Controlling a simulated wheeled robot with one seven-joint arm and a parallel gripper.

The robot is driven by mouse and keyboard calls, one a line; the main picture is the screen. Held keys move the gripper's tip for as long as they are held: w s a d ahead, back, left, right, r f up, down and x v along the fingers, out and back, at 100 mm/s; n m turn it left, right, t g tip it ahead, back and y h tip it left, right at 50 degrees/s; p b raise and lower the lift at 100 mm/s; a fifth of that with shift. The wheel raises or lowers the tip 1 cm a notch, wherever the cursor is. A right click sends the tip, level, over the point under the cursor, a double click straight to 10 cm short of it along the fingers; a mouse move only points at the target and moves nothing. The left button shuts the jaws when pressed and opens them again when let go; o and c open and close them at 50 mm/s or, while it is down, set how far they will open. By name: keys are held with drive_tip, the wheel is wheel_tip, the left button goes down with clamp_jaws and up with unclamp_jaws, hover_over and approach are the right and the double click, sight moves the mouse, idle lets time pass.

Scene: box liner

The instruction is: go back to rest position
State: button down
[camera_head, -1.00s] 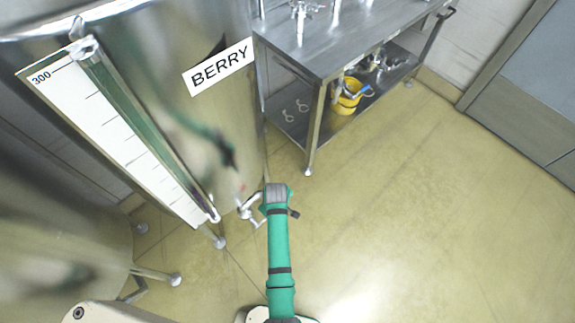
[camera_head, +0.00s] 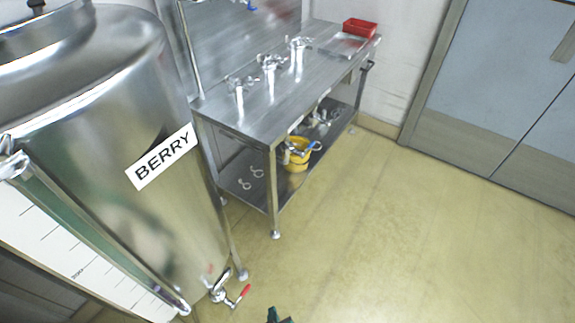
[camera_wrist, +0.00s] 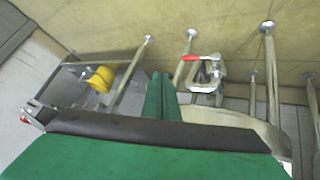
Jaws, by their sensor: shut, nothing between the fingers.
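My gripper (camera_wrist: 160,97) is shut and empty; its green fingers meet near the middle of the wrist view. In the head view only a small dark green part of my arm (camera_head: 277,316) shows at the bottom edge. The steel tank (camera_head: 95,110) with the white BERRY label stands at the left. Its tap (camera_head: 222,291) with a red handle is low on its front. In the wrist view the tap (camera_wrist: 205,75) appears just right of my fingers, with nothing held between them. I cannot tell the exact distance between them.
A steel table (camera_head: 285,85) with several taps stands behind the tank. A red tray (camera_head: 359,27) is on its far end. A yellow bucket (camera_head: 297,155) sits on its lower shelf. Grey doors (camera_head: 500,75) are at the right. The floor (camera_head: 410,240) in front is clear.

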drive_tip(key=s+d+r+m+t, duration=0.1)
drive_tip(key=s+r, duration=0.3)
drive_tip(key=r, duration=0.5)
drive_tip(key=s+d+r+m+t+h, duration=0.1)
drive_tip(key=s+d+r+m+t, duration=0.1)
drive_tip(key=s+r, duration=0.3)
drive_tip(key=s+d+r+m+t, duration=0.2)
drive_tip(key=s+r+m+t, duration=0.1)
drive_tip(key=r, duration=1.1)
drive_tip(key=shift+s+t, duration=0.6)
drive_tip(key=shift+s, duration=0.3)
drive_tip(key=shift+a, duration=0.1)
